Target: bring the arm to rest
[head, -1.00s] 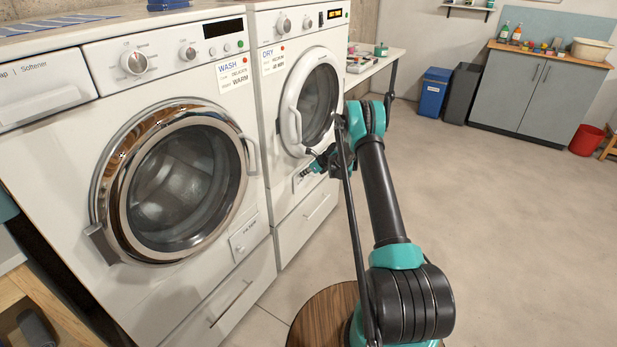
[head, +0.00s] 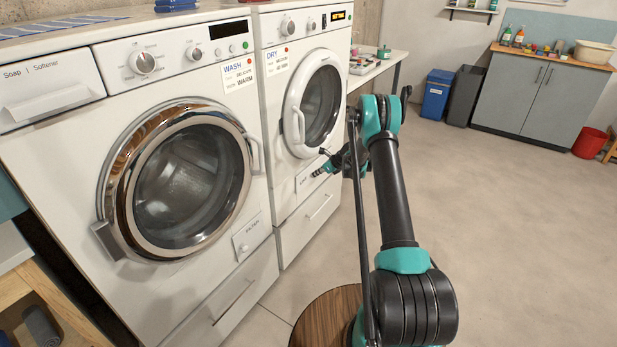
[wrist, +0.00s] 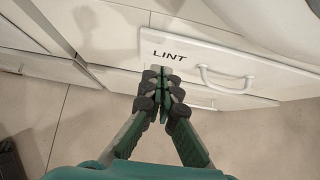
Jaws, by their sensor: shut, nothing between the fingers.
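My gripper (wrist: 160,85) is shut and empty in the wrist view, with its fingertips together. Behind the fingertips is the white panel marked LINT (wrist: 190,58) with a bar handle (wrist: 225,83); I cannot tell whether they touch. In the head view my gripper (head: 318,173) is small and partly hidden by my arm, in front of the lower part of the dryer (head: 277,140). My arm (head: 392,195) reaches up from the bottom right and bends toward the dryer. The dryer's round door (head: 296,105) looks shut.
The washer (head: 80,185) stands left of the dryer, its round door (head: 112,190) shut. A round wooden surface (head: 320,318) is below my arm. Blue (head: 436,95) and dark (head: 463,96) bins, a grey cabinet (head: 535,95) and a red bucket (head: 590,142) stand behind. The floor to the right is clear.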

